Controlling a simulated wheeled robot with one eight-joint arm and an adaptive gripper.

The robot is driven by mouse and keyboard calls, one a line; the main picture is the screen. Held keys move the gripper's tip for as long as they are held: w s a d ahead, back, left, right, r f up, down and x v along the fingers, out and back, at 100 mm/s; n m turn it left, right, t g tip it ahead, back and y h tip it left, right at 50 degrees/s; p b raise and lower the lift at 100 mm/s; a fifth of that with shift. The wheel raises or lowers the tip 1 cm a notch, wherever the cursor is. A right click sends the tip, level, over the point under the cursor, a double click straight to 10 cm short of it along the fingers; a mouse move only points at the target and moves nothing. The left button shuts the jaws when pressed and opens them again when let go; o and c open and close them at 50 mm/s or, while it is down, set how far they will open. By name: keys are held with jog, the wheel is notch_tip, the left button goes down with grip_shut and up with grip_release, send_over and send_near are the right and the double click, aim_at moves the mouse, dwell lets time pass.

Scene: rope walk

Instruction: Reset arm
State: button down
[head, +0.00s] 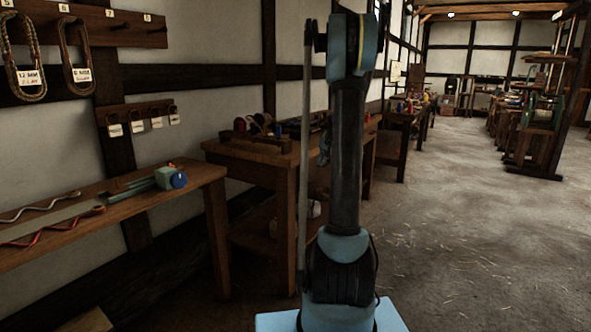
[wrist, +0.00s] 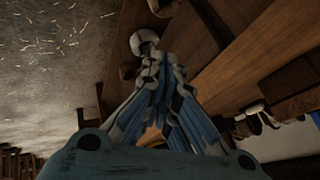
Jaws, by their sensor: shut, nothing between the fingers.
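My gripper (wrist: 150,75) shows in the wrist view, its grey and blue fingers drawn together and empty. It hangs in the air with wooden bench parts and the dusty floor behind it.
At left a wooden bench (head: 215,172) bears ropes and a green tool with a blue knob (head: 179,180). Rope coils (head: 75,57) hang on a wall rack above. A second bench (head: 287,165) stands behind my arm. The floor (head: 470,240) at right is open.

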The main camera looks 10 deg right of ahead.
jog(key=s+a+r+n+g, duration=0.1)
jog(key=s+a, duration=0.3)
jog(key=s, duration=0.5)
jog(key=s+a+r+n+g, duration=0.1)
jog(key=s+a, duration=0.2)
jog(key=s, duration=0.6)
jog(key=s+a+r+n, duration=0.15)
jog(key=s+a, duration=0.25)
jog(key=s, duration=0.5)
jog(key=s+a+f+n+g, duration=0.1)
jog(key=s+f, duration=0.3)
jog(key=s, duration=0.5)
jog(key=s+f+n+g+h, duration=0.1)
jog(key=s+f, duration=0.3)
jog(key=s, duration=0.4)
jog(key=s+a+f+n, duration=0.1)
jog(key=s+f, duration=0.3)
jog(key=s, duration=0.5)
jog(key=shift+s+a+g, duration=0.3)
jog(key=shift+g, duration=0.1)
jog(key=shift+n, duration=0.25)
